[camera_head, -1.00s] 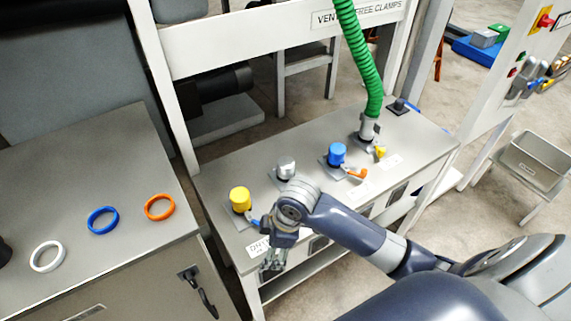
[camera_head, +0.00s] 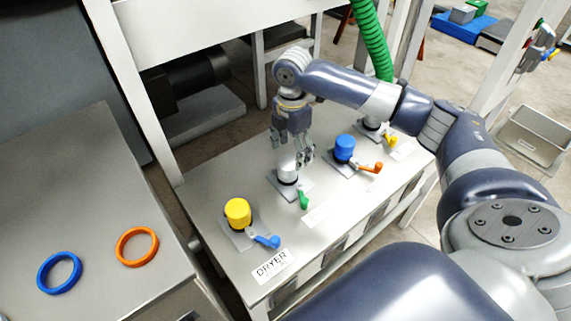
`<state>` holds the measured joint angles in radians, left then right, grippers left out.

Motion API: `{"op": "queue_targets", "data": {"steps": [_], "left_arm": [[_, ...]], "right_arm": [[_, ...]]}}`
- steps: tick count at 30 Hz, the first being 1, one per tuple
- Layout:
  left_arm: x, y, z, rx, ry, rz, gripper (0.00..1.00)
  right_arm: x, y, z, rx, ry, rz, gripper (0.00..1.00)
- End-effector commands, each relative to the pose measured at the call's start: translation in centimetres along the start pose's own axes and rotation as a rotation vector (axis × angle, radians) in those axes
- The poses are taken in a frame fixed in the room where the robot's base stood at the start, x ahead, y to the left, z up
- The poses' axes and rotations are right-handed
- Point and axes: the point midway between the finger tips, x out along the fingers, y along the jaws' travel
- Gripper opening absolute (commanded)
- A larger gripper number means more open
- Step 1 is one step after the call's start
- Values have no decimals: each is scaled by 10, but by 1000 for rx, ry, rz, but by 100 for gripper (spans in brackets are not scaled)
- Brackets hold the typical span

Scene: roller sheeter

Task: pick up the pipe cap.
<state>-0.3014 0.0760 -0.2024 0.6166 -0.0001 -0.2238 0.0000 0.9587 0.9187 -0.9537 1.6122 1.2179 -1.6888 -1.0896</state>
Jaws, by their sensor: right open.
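Three capped pipe stubs stand in a row on the grey bench. The yellow cap (camera_head: 238,212) is nearest, the silver-white cap (camera_head: 287,169) is in the middle, and the blue cap (camera_head: 344,148) is further right. My right gripper (camera_head: 293,149) points down with its fingers open, just above and around the top of the silver-white cap. I cannot tell whether the fingers touch it. They hide part of its upper end. My left gripper is not in view.
The stubs have blue (camera_head: 266,241), green (camera_head: 303,200) and orange (camera_head: 371,168) lever handles. A green hose (camera_head: 372,40) rises at the back right. A blue ring (camera_head: 59,272) and an orange ring (camera_head: 137,247) lie on the left cabinet.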

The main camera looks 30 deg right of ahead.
Motion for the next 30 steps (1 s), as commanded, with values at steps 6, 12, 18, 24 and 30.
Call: {"op": "queue_targets", "data": {"steps": [6,12,18,24,30], "left_arm": [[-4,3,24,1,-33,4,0],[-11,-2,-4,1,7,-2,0],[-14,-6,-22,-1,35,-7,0],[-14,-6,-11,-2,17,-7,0],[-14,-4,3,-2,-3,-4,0]], "right_arm": [[22,0,-1,0,0,1,72],[44,5,-5,0,1,-2,72],[70,6,-5,0,0,1,72],[74,6,-5,0,0,3,72],[74,6,-5,0,0,3,44]]}}
